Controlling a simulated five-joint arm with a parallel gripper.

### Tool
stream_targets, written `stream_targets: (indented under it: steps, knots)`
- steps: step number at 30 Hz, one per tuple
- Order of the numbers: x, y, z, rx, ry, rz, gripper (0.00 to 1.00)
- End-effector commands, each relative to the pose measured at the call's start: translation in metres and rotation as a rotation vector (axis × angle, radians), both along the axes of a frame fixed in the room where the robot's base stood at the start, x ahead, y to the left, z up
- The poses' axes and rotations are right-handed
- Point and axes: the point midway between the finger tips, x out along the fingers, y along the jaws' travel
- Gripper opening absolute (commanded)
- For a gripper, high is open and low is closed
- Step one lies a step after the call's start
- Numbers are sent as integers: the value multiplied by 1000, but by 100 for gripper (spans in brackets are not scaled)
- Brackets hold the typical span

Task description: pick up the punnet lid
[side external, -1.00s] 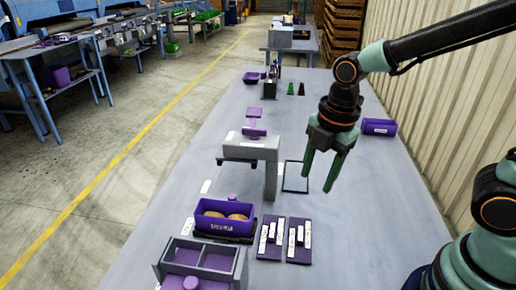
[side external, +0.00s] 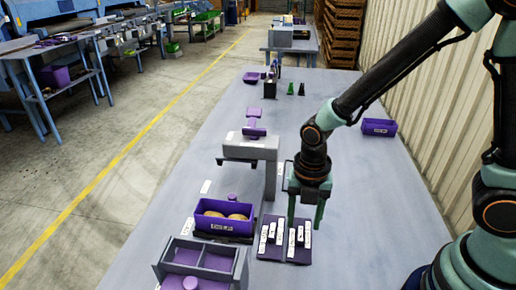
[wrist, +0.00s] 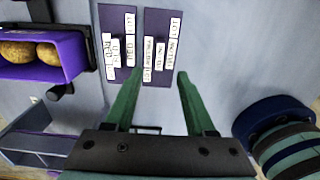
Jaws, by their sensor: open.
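No piece is labelled as the punnet lid. A purple piece with a round knob (side external: 190,284) shows in the grey two-part bin at the picture's bottom edge, partly cut off; I cannot tell whether it is the lid. A purple punnet (side external: 225,226) holding potatoes is uncovered on a dark base; it also shows in the wrist view (wrist: 30,72). Another purple knob (side external: 232,197) shows behind it, its lower part hidden. My gripper (side external: 305,218) is open and empty, pointing down to the right of the punnet, by the purple label boards (side external: 264,247). Its fingers show in the wrist view (wrist: 168,88).
The grey bin (side external: 240,272) stands in front of the punnet. A grey stand (side external: 270,180) rises behind it, left of my gripper. A purple box (side external: 379,127) lies near the wall. The table right of the boards is clear.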

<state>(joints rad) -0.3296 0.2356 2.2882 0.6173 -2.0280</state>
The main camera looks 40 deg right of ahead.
Motion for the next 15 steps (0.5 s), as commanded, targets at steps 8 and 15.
stream_targets:
  steps: [8, 15]
  knots:
    - [3, -3, -26, -1, 6, -2, 55]
    - [5, -4, -49, -1, 2, -1, 55]
